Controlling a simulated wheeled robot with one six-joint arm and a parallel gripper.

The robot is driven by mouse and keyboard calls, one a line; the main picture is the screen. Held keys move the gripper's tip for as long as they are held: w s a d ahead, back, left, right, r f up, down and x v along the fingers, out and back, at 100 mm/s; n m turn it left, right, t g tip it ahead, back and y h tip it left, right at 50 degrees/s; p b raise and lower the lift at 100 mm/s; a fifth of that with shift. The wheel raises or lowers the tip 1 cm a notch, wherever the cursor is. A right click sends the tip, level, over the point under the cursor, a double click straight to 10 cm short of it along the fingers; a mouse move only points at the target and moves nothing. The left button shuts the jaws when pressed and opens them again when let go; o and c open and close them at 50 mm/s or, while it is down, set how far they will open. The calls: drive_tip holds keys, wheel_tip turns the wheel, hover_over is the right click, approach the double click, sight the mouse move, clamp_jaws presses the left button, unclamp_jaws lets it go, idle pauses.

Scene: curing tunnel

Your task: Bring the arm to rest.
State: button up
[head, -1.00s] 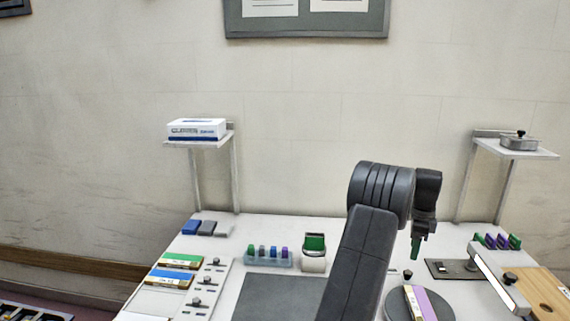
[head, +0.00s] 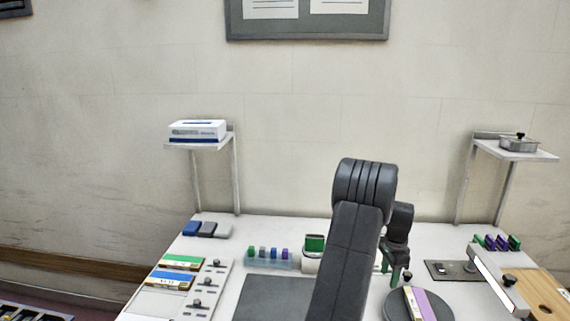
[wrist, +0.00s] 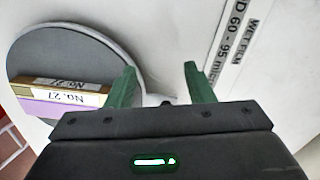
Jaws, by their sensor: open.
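My gripper (head: 396,274) is above the white table (head: 228,262), just behind the round dark turntable. In the wrist view its two green fingers (wrist: 160,84) stand apart with nothing between them. A block with a purple side and a label reading No. 27 (wrist: 62,97) lies on the grey disc (wrist: 90,50), to the left of the fingers and apart from them. In the head view the block (head: 420,304) is on the disc (head: 398,305), in front of the gripper. My arm hides part of the table's middle.
A rack of coloured pieces (head: 268,258) and a green-topped container (head: 314,245) stand at the back. Labelled blocks (head: 172,276) lie at left. A dark plate (head: 450,271) and a wooden board (head: 543,290) are at right. Two wall shelves (head: 200,143) (head: 514,153) rise behind.

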drive_tip(key=s+a+n, duration=0.1)
drive_tip(key=a+n, duration=0.1)
drive_tip(key=shift+s+a+n, duration=0.35)
drive_tip(key=shift+a+n, duration=0.05)
drive_tip(key=shift+s+a+n, duration=0.65)
drive_tip(key=shift+a+n, duration=0.05)
drive_tip(key=shift+n, duration=0.2)
